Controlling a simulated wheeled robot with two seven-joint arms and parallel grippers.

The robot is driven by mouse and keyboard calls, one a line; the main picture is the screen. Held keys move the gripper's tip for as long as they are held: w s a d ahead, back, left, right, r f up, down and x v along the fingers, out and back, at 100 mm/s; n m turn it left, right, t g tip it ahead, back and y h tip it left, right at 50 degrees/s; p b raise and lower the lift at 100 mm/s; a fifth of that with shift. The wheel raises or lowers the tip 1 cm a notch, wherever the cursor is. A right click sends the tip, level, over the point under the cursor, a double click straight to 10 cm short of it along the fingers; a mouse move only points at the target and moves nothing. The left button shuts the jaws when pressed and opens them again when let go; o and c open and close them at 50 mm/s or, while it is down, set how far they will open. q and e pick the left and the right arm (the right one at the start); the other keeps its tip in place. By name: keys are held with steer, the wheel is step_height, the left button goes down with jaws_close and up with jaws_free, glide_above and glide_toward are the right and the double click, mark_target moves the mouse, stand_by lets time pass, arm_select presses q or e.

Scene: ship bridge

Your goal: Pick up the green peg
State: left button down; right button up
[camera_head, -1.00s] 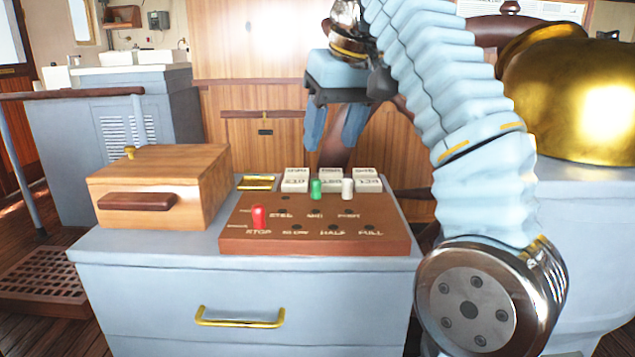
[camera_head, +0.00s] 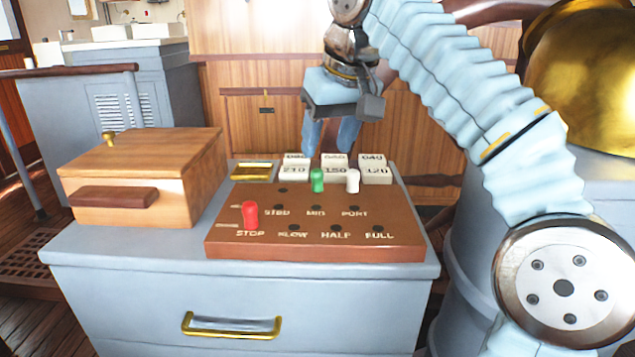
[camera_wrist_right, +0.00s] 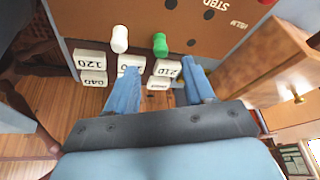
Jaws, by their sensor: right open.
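The green peg (camera_head: 317,180) stands upright in the back row of the brown peg board (camera_head: 315,246), between an empty hole and the white peg (camera_head: 353,181). In the right wrist view the green peg (camera_wrist_right: 160,44) is beyond the fingertips, roughly between their lines. My right gripper (camera_head: 329,146) is open and empty, pointing down behind the board, above and behind the white number blocks; its two blue fingers also show in the right wrist view (camera_wrist_right: 160,70). The fingers are apart from the peg. The left gripper is not in view.
A red peg (camera_head: 250,215) stands at the board's left, by STOP. White number blocks (camera_head: 335,172) sit directly behind the green and white pegs. A wooden box (camera_head: 180,190) stands left of the board, and a brass-coloured plate (camera_head: 252,171) lies behind it.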

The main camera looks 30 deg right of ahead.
mark_target(319, 171)
steer(key=x, duration=0.7)
steer(key=shift+f, duration=0.25)
jaws_close()
